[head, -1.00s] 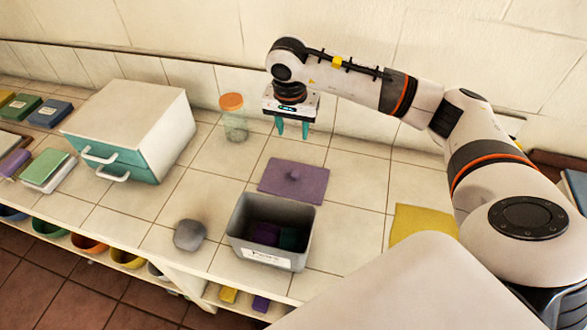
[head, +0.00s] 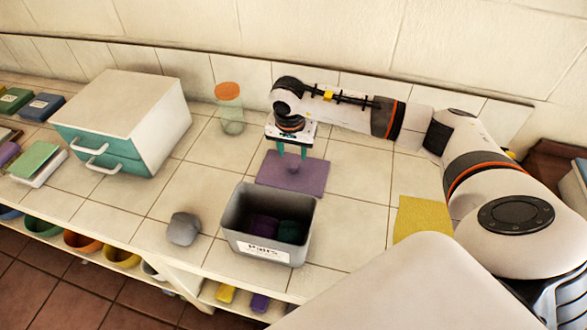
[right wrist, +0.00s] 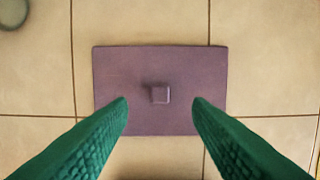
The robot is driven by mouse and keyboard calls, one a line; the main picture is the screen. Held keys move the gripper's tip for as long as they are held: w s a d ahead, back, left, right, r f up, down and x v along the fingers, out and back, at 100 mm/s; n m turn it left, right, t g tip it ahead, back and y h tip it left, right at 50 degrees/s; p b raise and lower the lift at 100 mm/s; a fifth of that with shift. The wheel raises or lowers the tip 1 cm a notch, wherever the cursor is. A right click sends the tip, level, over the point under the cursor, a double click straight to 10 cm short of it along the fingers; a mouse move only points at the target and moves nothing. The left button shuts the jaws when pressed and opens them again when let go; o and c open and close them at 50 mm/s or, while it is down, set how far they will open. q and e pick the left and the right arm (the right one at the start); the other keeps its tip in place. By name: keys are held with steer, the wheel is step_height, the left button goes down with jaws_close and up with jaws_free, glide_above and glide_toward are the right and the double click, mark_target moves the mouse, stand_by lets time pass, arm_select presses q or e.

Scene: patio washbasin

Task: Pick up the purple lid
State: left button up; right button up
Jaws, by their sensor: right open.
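The purple lid (head: 291,178) lies flat on the tiled counter, behind the grey bin. It is a rectangular plate with a small square knob in its middle. In the right wrist view the lid (right wrist: 113,76) and its knob (right wrist: 159,94) show between the two green fingers. My right gripper (head: 292,153) is open and empty, fingers pointing down, above the lid near the knob. In the right wrist view my right gripper (right wrist: 160,103) has a finger on each side of the knob, with gaps. My left gripper is not in view.
The grey bin (head: 261,244) with purple and green things inside stands in front of the lid. A grey block (head: 184,229) is left of it. A jar with an orange lid (head: 229,107) stands behind left. A white drawer box (head: 125,120) and yellow sheet (head: 424,219) lie farther aside.

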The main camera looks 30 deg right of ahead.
mark_target(293, 165)
step_height(293, 165, down, 5)
steer(key=shift+w+d+r+p, duration=0.1)
steer(key=shift+w+d+p, duration=0.05)
steer(key=shift+p, duration=1)
steer(key=shift+w+d+f, duration=0.1)
steer(key=shift+f, duration=0.4)
jaws_close()
